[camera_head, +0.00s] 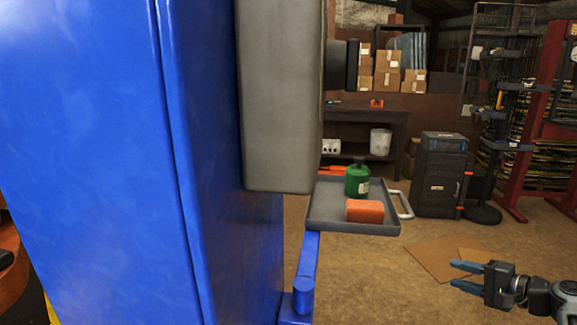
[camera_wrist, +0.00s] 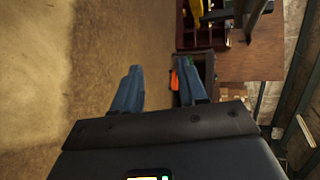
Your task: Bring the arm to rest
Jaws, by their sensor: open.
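My gripper (camera_head: 456,276) is at the lower right of the head view, over the open floor. Its two blue fingers point left and stand apart, with nothing between them. My arm reaches in from the right edge, and most of it is out of frame. In the wrist view my gripper (camera_wrist: 157,69) shows both blue fingers spread, with brown floor behind the gap. Neither finger touches anything that I can see.
A blue lift column (camera_head: 90,130) with a grey box (camera_head: 280,95) fills the left. A grey tray (camera_head: 330,222) holds a green bottle (camera_head: 357,181) and an orange block (camera_head: 365,211). A dark cabinet (camera_head: 440,180) and red rack (camera_head: 545,110) stand behind. Flat cardboard (camera_head: 440,257) lies on the floor.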

